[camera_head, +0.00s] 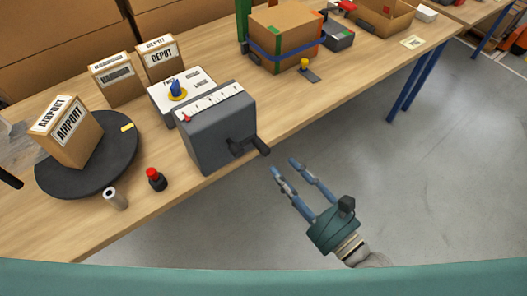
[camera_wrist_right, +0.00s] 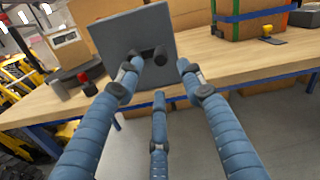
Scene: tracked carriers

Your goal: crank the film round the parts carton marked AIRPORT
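The carton marked AIRPORT (camera_head: 75,138) stands on a dark round turntable (camera_head: 110,165) at the left of the table. To its right is a grey box (camera_head: 215,138) with a scale and a red pointer on top. A black crank handle (camera_head: 250,146) sticks out of its front; it also shows in the right wrist view (camera_wrist_right: 152,54). My right gripper (camera_head: 284,167) is open and empty, in front of the table edge. Its fingers (camera_wrist_right: 159,70) point toward the crank, apart from it. I see no film on the carton. My left gripper is not in view.
Two cartons marked DEPOT (camera_head: 160,60) and HARBOR (camera_head: 117,82) stand behind. A red-topped button (camera_head: 155,178) and a small cylinder (camera_head: 116,199) stand near the front edge. A blue-strapped carton (camera_head: 285,40) is at the right.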

